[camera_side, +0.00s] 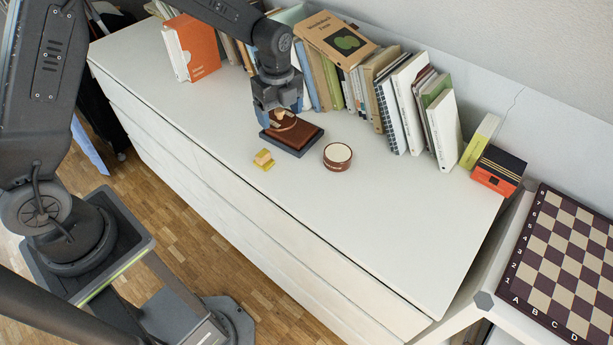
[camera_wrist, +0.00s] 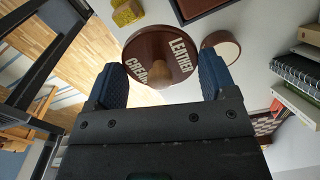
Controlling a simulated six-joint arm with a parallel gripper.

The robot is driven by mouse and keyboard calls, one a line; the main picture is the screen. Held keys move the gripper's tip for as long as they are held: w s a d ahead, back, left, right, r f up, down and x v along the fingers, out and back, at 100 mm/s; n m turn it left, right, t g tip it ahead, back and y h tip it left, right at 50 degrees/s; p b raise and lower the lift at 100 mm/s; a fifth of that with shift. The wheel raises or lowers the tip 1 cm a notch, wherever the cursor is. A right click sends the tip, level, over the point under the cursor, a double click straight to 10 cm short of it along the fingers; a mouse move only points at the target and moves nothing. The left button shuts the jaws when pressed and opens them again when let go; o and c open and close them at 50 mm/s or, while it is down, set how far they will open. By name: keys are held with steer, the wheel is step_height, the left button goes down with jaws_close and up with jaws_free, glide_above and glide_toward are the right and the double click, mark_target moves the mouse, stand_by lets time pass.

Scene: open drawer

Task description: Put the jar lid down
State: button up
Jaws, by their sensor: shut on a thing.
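The jar lid (camera_wrist: 150,45) is a brown disc lettered "LEATHER CREAM" with a pale wooden knob. My gripper (camera_wrist: 167,82) is shut on it, with a blue-padded finger on either side. In the side view, the lid (camera_side: 284,122) is partly hidden by my gripper (camera_side: 279,108). It appears over a dark brown flat leather item (camera_side: 303,140); I cannot tell whether they touch. The open brown jar (camera_side: 337,164) with a pale top stands just right of that item. The jar also shows in the wrist view (camera_wrist: 222,42), beside the lid.
A yellow sponge-like block (camera_side: 264,160) lies left of the jar on the white dresser top (camera_side: 400,225). A row of books (camera_side: 400,95) stands along the back. A small dark-and-orange box (camera_side: 498,170) is at the right end. The front right of the top is clear.

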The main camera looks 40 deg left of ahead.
steer(key=s+f, duration=0.2)
steer(key=s, duration=0.4)
glide_above(306, 194)
step_height(306, 194, down, 7)
steer(key=shift+r, duration=0.1)
steer(key=shift+f, duration=1.95)
steer(key=shift+f, duration=0.1)
steer(key=o, duration=0.8)
steer(key=shift+o, duration=0.2)
